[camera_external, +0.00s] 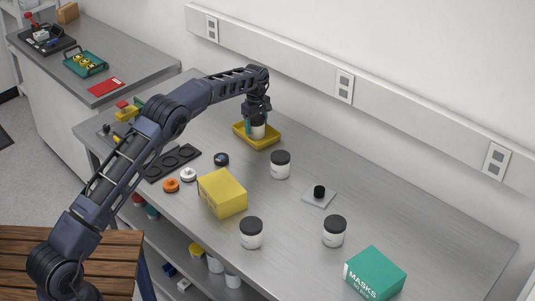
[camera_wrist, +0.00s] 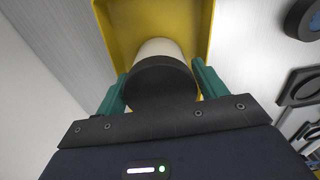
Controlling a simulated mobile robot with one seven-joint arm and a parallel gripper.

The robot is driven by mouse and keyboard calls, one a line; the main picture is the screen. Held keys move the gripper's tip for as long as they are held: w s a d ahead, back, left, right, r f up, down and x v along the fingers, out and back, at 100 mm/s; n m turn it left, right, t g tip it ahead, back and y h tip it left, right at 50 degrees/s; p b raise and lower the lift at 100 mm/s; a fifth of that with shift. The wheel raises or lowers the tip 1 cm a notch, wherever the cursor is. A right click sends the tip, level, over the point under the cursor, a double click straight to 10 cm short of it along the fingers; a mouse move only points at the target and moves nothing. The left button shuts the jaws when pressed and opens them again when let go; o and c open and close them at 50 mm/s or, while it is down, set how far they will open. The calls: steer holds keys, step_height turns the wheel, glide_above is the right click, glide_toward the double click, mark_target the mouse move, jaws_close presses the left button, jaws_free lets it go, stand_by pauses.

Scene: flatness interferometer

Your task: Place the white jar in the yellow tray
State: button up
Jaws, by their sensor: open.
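A white jar (camera_external: 258,131) with a black lid is at the yellow tray (camera_external: 270,143) at the back of the bench, and appears to stand inside it. In the wrist view the jar (camera_wrist: 160,47) is seen lid first, with the yellow tray (camera_wrist: 108,18) around it. My gripper (camera_external: 257,120) is over the jar. Its teal fingers (camera_wrist: 160,88) are open, one on each side of the lid, with a small gap visible at the right finger. The jar's base is hidden by its lid and the tray wall.
Similar white jars with black lids stand at the middle (camera_external: 280,165), front (camera_external: 251,234) and right (camera_external: 334,232). A yellow box (camera_external: 222,192), orange and white round parts and a black rack (camera_external: 172,162) are near the tray. A teal masks box (camera_external: 375,274) is front right. The back wall is close behind.

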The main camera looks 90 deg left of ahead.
step_height(320, 180, up, 11)
steer(key=shift+f, duration=0.2)
stand_by(0.3)
steer(key=w+d+r+m+t, duration=0.1)
steer(key=w+d+r+m, duration=0.15)
steer(key=d+r, duration=0.75)
steer(key=w+d+r+m, duration=0.1)
steer(key=d+r+m, duration=0.4)
steer(key=d, duration=1)
steer(key=w+d+r+m+t, duration=0.1)
steer(key=w+d+r+m, duration=0.1)
steer(key=d+r, duration=0.85)
steer(key=s+d+m, duration=0.3)
steer(key=s+d, duration=0.3)
steer(key=d, duration=0.5)
steer(key=s+d+m+t, duration=0.1)
steer(key=s+d+m, duration=0.4)
steer(key=d, duration=0.6)
steer(key=s+d+m, duration=0.2)
steer(key=s+d, duration=0.6)
steer(key=d, duration=0.4)
steer(key=s+d+f+m, duration=0.3)
steer(key=s+d+f, duration=0.2)
steer(key=s, duration=0.4)
steer(key=s+d+f+m+t, duration=0.1)
steer(key=s+d+f+m, duration=0.3)
steer(key=s, duration=0.5)
steer(key=shift+s+d+f+t, duration=0.15)
steer(key=shift+d+f+t, duration=0.3)
steer(key=shift+d, duration=0.75)
